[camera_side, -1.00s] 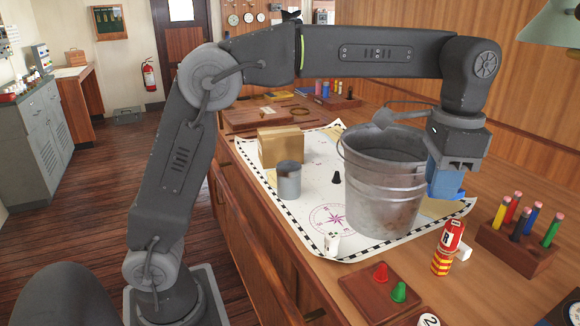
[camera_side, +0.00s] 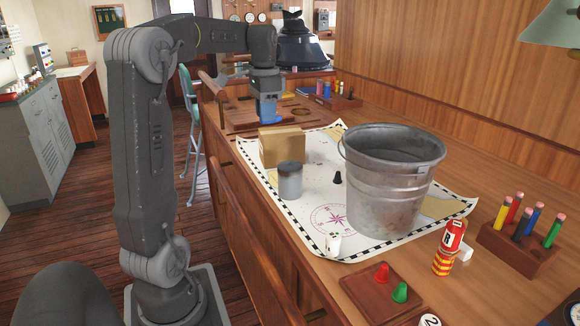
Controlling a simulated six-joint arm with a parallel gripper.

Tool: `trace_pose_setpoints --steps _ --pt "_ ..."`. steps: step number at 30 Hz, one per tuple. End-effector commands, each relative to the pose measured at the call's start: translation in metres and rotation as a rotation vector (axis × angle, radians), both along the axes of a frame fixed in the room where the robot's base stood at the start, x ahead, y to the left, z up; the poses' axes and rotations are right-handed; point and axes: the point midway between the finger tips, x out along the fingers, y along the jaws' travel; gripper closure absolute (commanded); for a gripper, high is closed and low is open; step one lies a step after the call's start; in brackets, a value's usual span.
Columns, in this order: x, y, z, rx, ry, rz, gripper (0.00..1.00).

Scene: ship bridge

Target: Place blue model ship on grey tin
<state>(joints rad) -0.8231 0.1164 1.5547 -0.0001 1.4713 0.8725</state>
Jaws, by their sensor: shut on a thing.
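The blue model ship (camera_side: 268,112) is between the jaws of my gripper (camera_side: 267,97), which is shut on it. The jaws hide its upper part. They appear over the wooden board near the far left end of the table, behind the cardboard box; whether the ship touches the board I cannot tell. The grey tin (camera_side: 290,180) stands upright on the chart, in front of the box and left of the bucket. Nothing shows on top of it.
A large metal bucket (camera_side: 385,190) stands on the chart (camera_side: 345,248) right of the tin. The cardboard box (camera_side: 281,147) is just behind the tin. A small black pawn (camera_side: 337,178) stands between tin and bucket. A pencil block (camera_side: 517,250) is at right.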

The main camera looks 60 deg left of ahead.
Motion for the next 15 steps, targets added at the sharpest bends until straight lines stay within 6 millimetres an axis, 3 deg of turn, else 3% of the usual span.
trace_pose_setpoints --steps 1,3,8,11,15 --pt "-0.018 0.010 -0.003 0.000 -0.001 0.031 0.97" --pt "-0.035 0.018 -0.007 0.000 -0.001 0.055 0.97" --pt "-0.057 0.027 -0.013 0.000 -0.001 0.085 0.97" --pt "-0.054 0.025 -0.019 -0.001 0.000 0.087 0.97" --pt "-0.030 0.013 -0.035 -0.003 0.002 0.083 0.97"
